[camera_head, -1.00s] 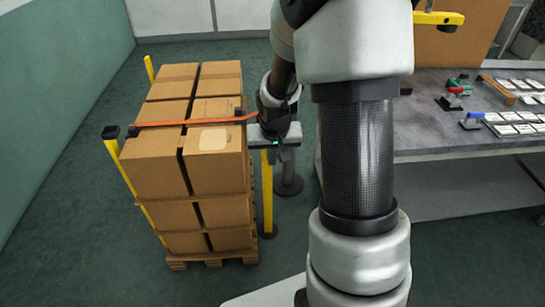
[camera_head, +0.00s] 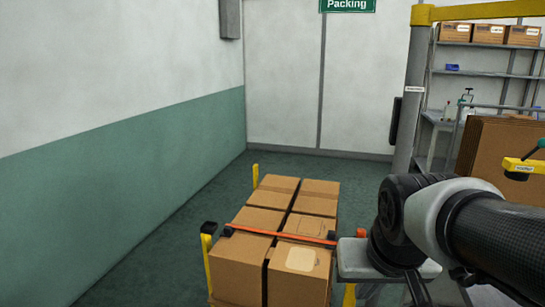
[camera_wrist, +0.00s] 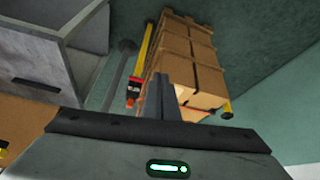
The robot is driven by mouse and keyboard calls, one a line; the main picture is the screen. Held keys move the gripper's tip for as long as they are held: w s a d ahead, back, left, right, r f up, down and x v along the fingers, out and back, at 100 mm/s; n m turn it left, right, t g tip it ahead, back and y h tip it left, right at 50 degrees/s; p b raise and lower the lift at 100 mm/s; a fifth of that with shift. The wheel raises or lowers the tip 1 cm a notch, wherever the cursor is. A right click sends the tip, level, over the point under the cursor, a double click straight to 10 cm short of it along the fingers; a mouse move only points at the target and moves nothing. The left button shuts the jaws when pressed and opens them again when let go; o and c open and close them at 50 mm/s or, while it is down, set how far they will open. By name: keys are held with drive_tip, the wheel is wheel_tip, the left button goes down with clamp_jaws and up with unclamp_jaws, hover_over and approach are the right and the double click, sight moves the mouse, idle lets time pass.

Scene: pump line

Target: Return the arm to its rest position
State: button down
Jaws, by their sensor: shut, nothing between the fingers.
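My gripper is shut and empty in the wrist view (camera_wrist: 163,98), its two fingers together in front of the stacked boxes. In the head view my arm comes in from the right, and the grey body of my gripper (camera_head: 365,258) is beside the boxes' right side; its fingertips are hidden there. The stack of brown cartons (camera_head: 300,205) stands to the left, and it also shows in the wrist view (camera_wrist: 192,58). An orange-red strap (camera_head: 275,236) crosses its top from the left post (camera_head: 208,228).
A yellow post (camera_wrist: 145,50) with a red and black part (camera_wrist: 133,88) stands near the boxes. A grey bench (camera_wrist: 45,40) is at the wrist view's left. Floor (camera_head: 160,265) left of the stack is clear.

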drive_tip(key=s+a+r+p, duration=0.2)
drive_tip(key=s+r, duration=0.2)
drive_tip(key=s, duration=0.2)
wheel_tip(320, 180, up, 17)
drive_tip(key=p, duration=1.7)
drive_tip(key=shift+d+r+n, duration=0.15)
drive_tip(key=shift+n, duration=0.25)
